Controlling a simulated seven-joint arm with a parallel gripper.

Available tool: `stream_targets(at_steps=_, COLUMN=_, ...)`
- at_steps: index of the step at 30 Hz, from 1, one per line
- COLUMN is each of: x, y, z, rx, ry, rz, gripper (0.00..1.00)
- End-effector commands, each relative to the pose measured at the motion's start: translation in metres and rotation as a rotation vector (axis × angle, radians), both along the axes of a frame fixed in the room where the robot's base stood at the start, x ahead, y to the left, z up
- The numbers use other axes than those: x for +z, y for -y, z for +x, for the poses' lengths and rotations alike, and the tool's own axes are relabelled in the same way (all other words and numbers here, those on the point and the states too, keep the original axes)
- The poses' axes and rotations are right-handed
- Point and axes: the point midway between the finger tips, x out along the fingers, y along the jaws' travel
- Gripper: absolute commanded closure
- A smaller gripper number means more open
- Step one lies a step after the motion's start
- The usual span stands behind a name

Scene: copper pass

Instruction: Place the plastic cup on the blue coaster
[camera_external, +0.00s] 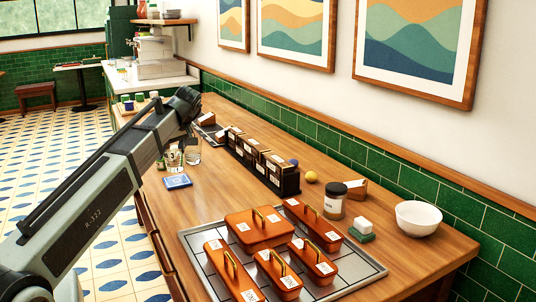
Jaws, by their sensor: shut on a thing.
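The blue coaster (177,181) lies flat on the wooden counter, near its left edge, with nothing on it. Two clear cup-like vessels show just behind it, one at the left (174,160) and one at the right (193,155). My gripper (190,133) points down above them and is shut on what looks like the clear plastic cup. Its fingers are small and partly hidden by my arm, so the exact grip is unclear. I cannot tell whether the held cup touches the counter.
A dark organizer (262,162) with several compartments stands right of the cups. A metal tray (362,272) with several orange lidded boxes fills the front. A jar (334,201) and white bowl (418,218) stand at the right. The counter between coaster and tray is clear.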

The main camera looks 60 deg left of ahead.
Motion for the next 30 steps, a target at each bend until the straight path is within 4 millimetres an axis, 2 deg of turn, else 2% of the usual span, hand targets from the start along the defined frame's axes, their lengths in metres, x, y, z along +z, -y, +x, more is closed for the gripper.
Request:
stream_targets(at_steps=10, x=-0.032, y=0.000, z=-0.001, rx=0.000, ry=-0.001, rz=-0.001, gripper=0.50)
stream_targets(at_steps=23, x=-0.037, y=0.000, z=0.000, rx=0.000, ry=0.000, rz=0.000, gripper=0.50)
stream_targets(at_steps=24, x=-0.038, y=0.000, z=0.000, rx=0.000, ry=0.000, rz=0.000, gripper=0.12)
stream_targets(at_steps=28, x=-0.037, y=0.000, z=0.000, rx=0.000, ry=0.000, rz=0.000, gripper=0.00)
stream_targets(at_steps=30, x=-0.038, y=0.000, z=0.000, rx=0.000, ry=0.000, rz=0.000, gripper=0.00)
